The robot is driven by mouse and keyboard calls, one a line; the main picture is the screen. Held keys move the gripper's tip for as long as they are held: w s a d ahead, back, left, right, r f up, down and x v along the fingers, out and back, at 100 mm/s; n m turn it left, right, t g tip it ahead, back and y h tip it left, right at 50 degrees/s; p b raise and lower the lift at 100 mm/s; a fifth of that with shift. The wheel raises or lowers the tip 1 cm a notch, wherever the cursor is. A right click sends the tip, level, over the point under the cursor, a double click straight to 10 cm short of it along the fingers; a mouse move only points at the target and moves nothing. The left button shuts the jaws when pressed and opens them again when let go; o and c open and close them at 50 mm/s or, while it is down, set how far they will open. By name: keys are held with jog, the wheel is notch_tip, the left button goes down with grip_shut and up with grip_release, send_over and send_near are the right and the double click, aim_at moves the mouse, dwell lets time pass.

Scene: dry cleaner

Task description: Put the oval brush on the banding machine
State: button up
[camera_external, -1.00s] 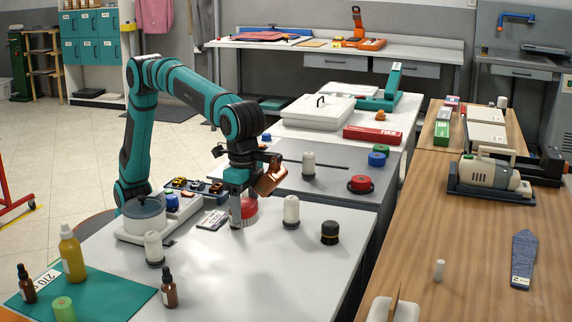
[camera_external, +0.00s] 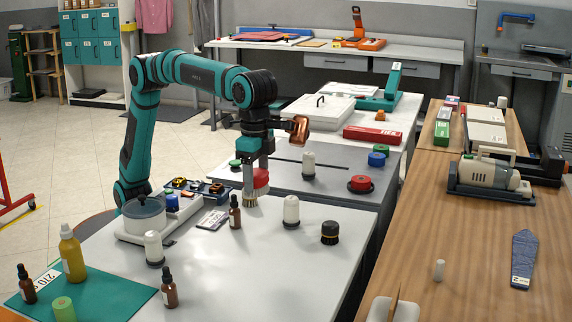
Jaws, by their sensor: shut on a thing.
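My gripper (camera_external: 257,180) points down and is shut on the oval brush (camera_external: 261,186), which has a red top and pale bristles facing down. The brush hangs upright, clear of the white table, and in the picture overlaps its far edge and the grey unit behind. One finger hides part of the brush. The banding machine appears to be this grey flat-topped unit (camera_external: 330,187) with a dark slot across its top. On it stand a white-topped bottle (camera_external: 309,165), a red roll (camera_external: 360,184), a blue roll (camera_external: 376,159) and a green roll (camera_external: 381,149).
On the white table (camera_external: 260,275) are a brown dropper bottle (camera_external: 235,213), a white bottle (camera_external: 291,212), a round black brush (camera_external: 330,232) and a scale with a grey pot (camera_external: 145,217). The grey top has bare room at its middle and front. A red box (camera_external: 372,135) lies behind it.

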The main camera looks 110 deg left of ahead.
jog(key=w+a+n, duration=0.2)
jog(key=a+n, duration=0.1)
jog(key=a, duration=1.5)
jog(key=w+a+n, duration=0.2)
jog(key=a, duration=1.6)
jog(key=s+a+n, duration=0.2)
jog(key=s+a, duration=0.2)
jog(key=a, duration=0.6)
jog(key=s+a+n, duration=0.1)
jog(key=s+a, duration=0.3)
jog(key=a, duration=0.6)
jog(key=s+a+n, duration=0.2)
jog(key=s+a, duration=0.2)
jog(key=a, duration=0.6)
jog(key=shift+w+d+f, duration=0.1)
jog(key=shift+f, duration=2.4)
jog(key=shift+w+d+f, duration=0.1)
jog(key=shift+d+f, duration=0.05)
jog(key=shift+f, duration=2.35)
jog(key=shift+w+d+f, duration=0.1)
jog(key=shift+f, duration=2.4)
jog(key=shift+f, duration=0.15)
jog(key=o, duration=1)
